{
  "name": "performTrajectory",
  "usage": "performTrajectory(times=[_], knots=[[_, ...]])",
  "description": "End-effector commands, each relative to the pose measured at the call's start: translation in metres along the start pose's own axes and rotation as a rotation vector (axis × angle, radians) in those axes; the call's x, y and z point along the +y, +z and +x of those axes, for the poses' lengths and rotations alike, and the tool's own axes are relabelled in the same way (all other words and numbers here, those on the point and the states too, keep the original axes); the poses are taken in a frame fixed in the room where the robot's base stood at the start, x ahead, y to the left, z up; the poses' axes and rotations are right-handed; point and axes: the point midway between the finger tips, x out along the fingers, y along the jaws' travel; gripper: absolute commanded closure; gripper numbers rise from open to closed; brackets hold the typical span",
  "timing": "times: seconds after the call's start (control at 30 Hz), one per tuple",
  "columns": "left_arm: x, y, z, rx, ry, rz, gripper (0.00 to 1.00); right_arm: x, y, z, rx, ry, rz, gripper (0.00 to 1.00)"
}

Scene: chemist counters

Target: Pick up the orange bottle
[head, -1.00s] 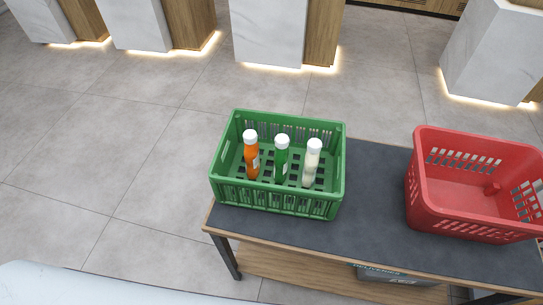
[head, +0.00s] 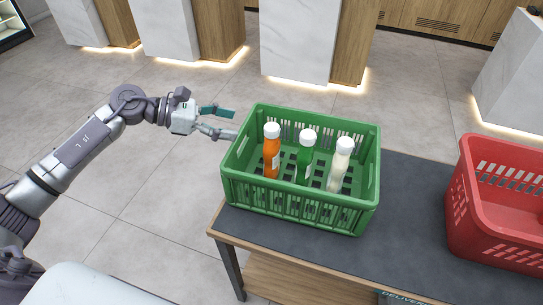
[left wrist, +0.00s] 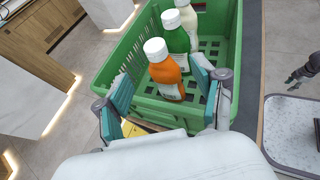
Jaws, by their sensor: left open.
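The orange bottle (head: 271,152) with a white cap stands upright in the green crate (head: 301,210), at its left end. A green bottle (head: 305,158) and a cream bottle (head: 339,166) stand to its right in the same crate. My left gripper (head: 226,123) is open and empty, just outside the crate's left wall. In the left wrist view the orange bottle (left wrist: 166,72) appears between the two open fingers (left wrist: 160,95), beyond their tips. My right gripper is not seen in the head view.
The green crate sits on a dark table top (head: 400,200) at its left end. A red crate (head: 500,205) stands to the right, with clear table between them. Marble and wood counters (head: 300,40) stand behind, across open floor.

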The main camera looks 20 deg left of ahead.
Motion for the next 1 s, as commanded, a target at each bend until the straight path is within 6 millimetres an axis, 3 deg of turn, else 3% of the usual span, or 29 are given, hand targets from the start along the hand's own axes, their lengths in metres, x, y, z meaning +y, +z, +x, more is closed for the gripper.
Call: performTrajectory(times=[0.3, 0.53, 0.8, 1.0], knots=[[0.001, 0.004, 0.057, -0.007, 0.001, -0.006, 0.31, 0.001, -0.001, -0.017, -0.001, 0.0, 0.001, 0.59], [0.003, 0.004, 0.073, -0.007, 0.001, -0.009, 0.31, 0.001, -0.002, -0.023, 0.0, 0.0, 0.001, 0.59], [0.007, 0.002, 0.111, -0.007, 0.001, -0.009, 0.31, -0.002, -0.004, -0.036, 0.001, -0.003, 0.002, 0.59], [0.007, 0.0, 0.117, -0.006, 0.002, -0.008, 0.31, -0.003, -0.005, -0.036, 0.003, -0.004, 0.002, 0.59]])
